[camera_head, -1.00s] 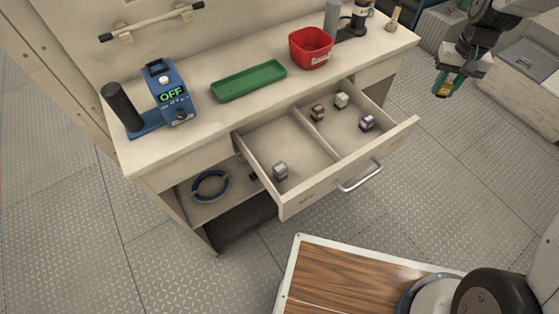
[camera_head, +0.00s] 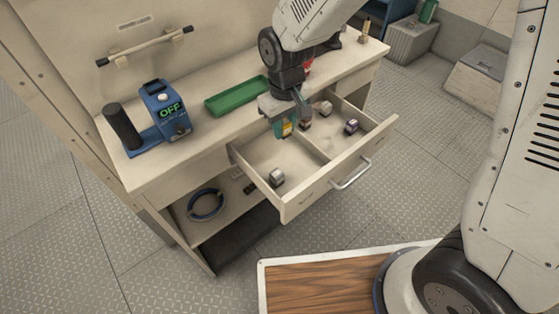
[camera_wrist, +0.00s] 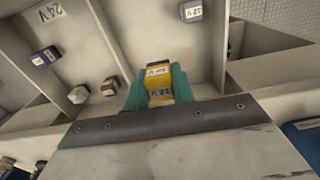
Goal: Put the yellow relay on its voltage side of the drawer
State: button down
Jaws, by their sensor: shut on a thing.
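The yellow relay (camera_head: 287,129) is held between the teal fingers of my gripper (camera_head: 290,126), over the left compartment near the divider in the head view. In the wrist view the relay (camera_wrist: 158,84) sits between both fingers; its labels are hard to read. The drawer (camera_head: 312,194) is pulled open and split by a divider. The left compartment holds a grey relay (camera_head: 277,177), whose label looks like 12 V in the wrist view (camera_wrist: 191,11). A 24 V label (camera_wrist: 52,11) shows on the other side. I cannot tell whether the held relay touches the drawer floor.
The right compartment holds a purple relay (camera_head: 351,127), a white relay (camera_head: 325,108) and a brown relay (camera_head: 305,124). A green tray (camera_head: 236,96) and a blue device reading OFF (camera_head: 165,108) stand on the bench. A red bin is mostly hidden behind my arm. The left compartment's middle is clear.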

send_over(281, 163)
notch_tip(281, 163, down, 5)
jog(key=shift+f, duration=2.55)
jog(key=shift+f, duration=0.2)
jog(key=c, duration=1.2)
grip_release()
jog(key=shift+r, duration=0.15)
notch_tip(281, 163, up, 12)
jog(key=shift+r, duration=0.1)
jog(key=shift+d, duration=0.1)
